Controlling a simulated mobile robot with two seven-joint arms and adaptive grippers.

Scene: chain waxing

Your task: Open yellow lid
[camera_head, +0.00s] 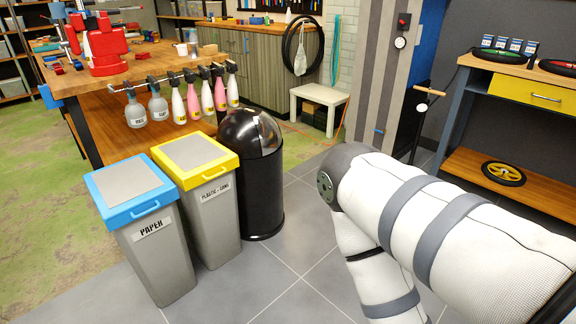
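The yellow lid (194,157) sits flat and closed on a grey bin labelled "PLASTIC + CANS" (213,218). The lid has a grey top panel and a yellow front handle. The bin stands on the floor between a bin with a blue lid (128,188) and a black domed bin (261,190). My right arm fills the right side of the view, and its gripper is out of frame. My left gripper is not visible. Neither gripper shows at the yellow lid.
A wooden workbench (150,62) with a rail of hanging spray bottles (178,104) stands just behind the bins. A white stool (320,97) stands further back. Grey tiled floor (283,262) is clear in front of and right of the bins.

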